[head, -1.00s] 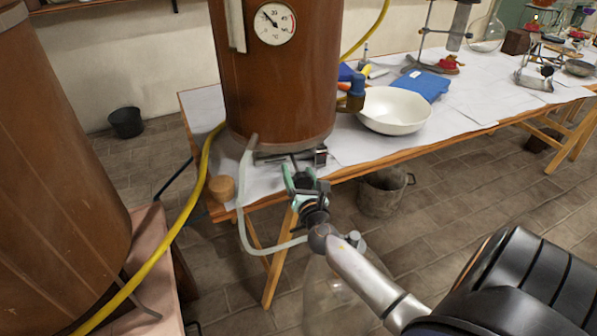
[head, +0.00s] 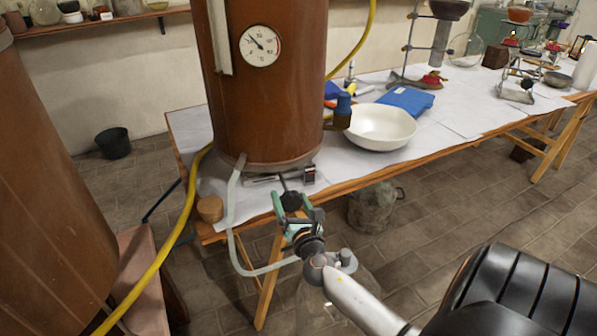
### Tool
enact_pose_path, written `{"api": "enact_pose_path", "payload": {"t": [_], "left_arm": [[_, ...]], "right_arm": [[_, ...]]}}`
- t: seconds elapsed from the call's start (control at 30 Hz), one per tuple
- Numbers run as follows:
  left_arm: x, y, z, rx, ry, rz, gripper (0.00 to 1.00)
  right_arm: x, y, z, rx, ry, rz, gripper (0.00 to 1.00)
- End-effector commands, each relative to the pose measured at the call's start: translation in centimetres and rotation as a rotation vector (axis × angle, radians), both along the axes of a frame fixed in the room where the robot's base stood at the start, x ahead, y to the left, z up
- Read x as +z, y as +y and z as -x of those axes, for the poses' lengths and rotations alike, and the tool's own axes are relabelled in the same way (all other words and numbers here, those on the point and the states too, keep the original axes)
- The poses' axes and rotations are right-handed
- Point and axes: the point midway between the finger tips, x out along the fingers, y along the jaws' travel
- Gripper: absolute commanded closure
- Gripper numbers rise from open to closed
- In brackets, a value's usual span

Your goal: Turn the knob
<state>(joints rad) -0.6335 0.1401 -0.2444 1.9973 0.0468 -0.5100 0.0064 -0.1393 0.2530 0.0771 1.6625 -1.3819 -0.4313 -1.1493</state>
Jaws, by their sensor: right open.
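A dark knob (head: 291,200) sits on a thin stem at the front of the base of the brown boiler (head: 268,115), near the table's front edge. My right gripper (head: 293,204) comes up from the lower right, with its green fingers apart on either side of the knob. I cannot tell whether the fingers touch it. The fingers hide part of the knob. A blue-topped brass tap (head: 343,108) is on the boiler's right side, over the rim of the white bowl (head: 382,137). My left gripper is not in view.
A pale hose (head: 232,215) loops from the boiler to a glass vessel (head: 340,290) below my gripper. A yellow hose (head: 170,245) runs at the left. A metal bucket (head: 372,208) stands under the table. A cork (head: 210,208) sits at the table's left corner.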

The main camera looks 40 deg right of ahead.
Motion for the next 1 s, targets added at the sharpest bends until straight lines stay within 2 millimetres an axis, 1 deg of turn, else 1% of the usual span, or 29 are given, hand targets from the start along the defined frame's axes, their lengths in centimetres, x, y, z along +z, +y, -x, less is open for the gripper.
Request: {"api": "enact_pose_path", "payload": {"t": [0.03, 0.2, 0.3, 0.43, 0.6, 1.0], "left_arm": [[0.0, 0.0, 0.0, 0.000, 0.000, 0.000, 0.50], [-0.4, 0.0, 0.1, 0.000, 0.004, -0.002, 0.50], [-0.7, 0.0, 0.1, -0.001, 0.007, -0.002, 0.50], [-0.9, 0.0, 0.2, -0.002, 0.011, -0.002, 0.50], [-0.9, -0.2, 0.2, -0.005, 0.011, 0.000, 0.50], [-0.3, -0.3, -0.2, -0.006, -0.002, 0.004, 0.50]], "right_arm": [[-0.2, 0.6, 1.1, 0.001, 0.003, -0.001, 0.15], [-0.1, 2.2, 4.3, 0.000, 0.002, -0.001, 0.15], [-0.2, 3.0, 5.9, 0.000, 0.002, -0.002, 0.15], [-0.1, 3.8, 7.3, -0.001, 0.000, -0.001, 0.15], [0.0, 4.3, 8.2, -0.002, -0.001, 0.001, 0.15], [0.1, 4.3, 8.3, -0.002, -0.001, 0.001, 0.15]]}}
